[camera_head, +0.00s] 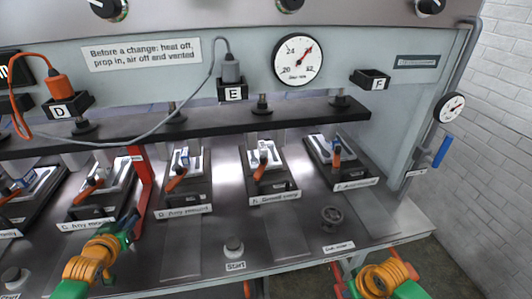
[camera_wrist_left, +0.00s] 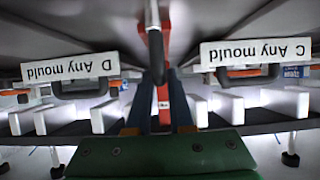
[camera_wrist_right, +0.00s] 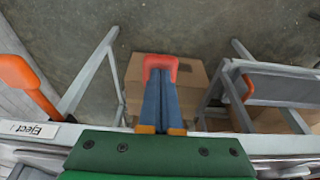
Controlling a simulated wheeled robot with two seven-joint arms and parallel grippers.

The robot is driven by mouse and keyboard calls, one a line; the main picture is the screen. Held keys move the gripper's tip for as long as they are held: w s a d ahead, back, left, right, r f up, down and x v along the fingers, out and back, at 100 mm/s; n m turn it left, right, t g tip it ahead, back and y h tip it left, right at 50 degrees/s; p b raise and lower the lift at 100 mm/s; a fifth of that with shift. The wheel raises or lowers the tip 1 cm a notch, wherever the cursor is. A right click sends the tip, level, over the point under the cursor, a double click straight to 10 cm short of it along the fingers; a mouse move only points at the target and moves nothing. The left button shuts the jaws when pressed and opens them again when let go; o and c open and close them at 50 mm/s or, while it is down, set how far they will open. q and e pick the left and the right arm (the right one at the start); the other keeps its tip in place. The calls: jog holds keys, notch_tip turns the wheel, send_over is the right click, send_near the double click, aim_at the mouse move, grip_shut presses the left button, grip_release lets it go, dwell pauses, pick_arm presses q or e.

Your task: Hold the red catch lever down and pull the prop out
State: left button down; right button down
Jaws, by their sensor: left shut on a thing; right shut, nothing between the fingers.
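The red prop (camera_head: 142,178) stands upright between the bench and the dark press bar, between stations C and D. It also shows in the left wrist view (camera_wrist_left: 163,95). My left gripper (camera_head: 131,222) is shut at the prop's foot, on its dark grip (camera_wrist_left: 154,50). My right gripper (camera_wrist_right: 160,85) is shut and empty, low at the bench's front edge on the right. A red U-shaped end, which looks like the catch lever (camera_wrist_right: 160,62), sits right at its fingertips. I cannot tell how firmly they touch. In the head view my right arm hides most of that spot.
Moulds with orange-handled clamps line the bench (camera_head: 205,258) under the press bar (camera_head: 230,123). An orange Eject lever (camera_wrist_right: 28,88) stands beside my right gripper, with cardboard boxes (camera_wrist_right: 195,78) below. A dark knob (camera_head: 331,216) is near the front edge.

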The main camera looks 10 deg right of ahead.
jog(key=shift+s+x, duration=0.25)
jog(key=shift+x, duration=0.75)
pick_arm(q)
jog(key=shift+s+f, duration=0.2)
jog(key=shift+s, duration=0.25)
pick_arm(e)
jog(key=shift+w, duration=0.1)
pick_arm(q)
jog(key=shift+s+r, duration=0.1)
jog(key=shift+s, duration=5.3)
jog(key=shift+r, duration=0.1)
pick_arm(e)
jog(key=v, duration=0.2)
jog(key=w+v, duration=0.1)
jog(key=v, duration=0.2)
jog(key=w+v, duration=0.1)
jog(key=v, duration=0.1)
jog(key=shift+s+r, duration=0.3)
jog(key=shift+r, duration=0.3)
